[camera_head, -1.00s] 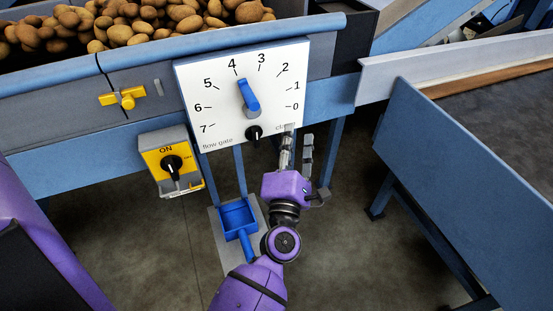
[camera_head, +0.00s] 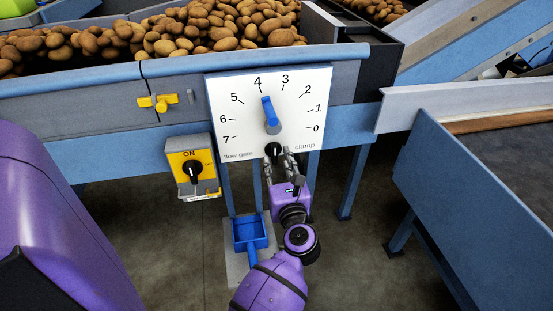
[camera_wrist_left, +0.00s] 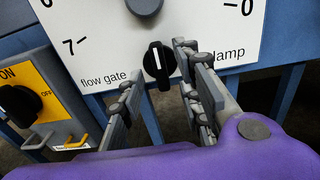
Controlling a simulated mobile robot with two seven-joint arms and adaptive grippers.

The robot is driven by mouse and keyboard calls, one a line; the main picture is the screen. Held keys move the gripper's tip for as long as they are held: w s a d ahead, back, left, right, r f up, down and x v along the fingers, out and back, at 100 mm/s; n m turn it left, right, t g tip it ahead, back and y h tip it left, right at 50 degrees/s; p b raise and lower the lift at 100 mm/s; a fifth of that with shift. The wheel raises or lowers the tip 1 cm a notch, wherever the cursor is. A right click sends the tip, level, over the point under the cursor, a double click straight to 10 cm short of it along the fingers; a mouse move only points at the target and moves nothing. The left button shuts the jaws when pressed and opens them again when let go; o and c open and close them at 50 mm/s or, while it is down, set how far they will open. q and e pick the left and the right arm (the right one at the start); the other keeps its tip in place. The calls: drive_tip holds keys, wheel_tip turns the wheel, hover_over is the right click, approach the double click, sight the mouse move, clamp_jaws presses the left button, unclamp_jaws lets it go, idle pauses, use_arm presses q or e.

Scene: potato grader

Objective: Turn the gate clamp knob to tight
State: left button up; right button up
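The black gate clamp knob (camera_head: 273,149) sits at the bottom edge of the white dial panel (camera_head: 222,105), between the words "flow gate" and "clamp". In the left wrist view the knob (camera_wrist_left: 158,64) stands nearly upright with a white line on its face. My left gripper (camera_head: 279,160) is just below the panel, at the knob. Its fingers are apart, one on each side of the knob in the left wrist view (camera_wrist_left: 157,70), with gaps showing. I cannot tell how far the fingertips reach along it. My right gripper is not in view.
The blue pointer (camera_head: 270,115) on the panel points near 4. A yellow switch box (camera_head: 193,165) marked ON hangs to the left. A yellow latch (camera_head: 158,103) is above it. A blue scoop (camera_head: 250,232) lies below. A blue-sided table (camera_head: 480,200) stands right.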

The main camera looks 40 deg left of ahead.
use_arm(q)
drive_tip(key=shift+x, duration=1)
drive_tip(key=shift+c, duration=0.5)
clamp_jaws()
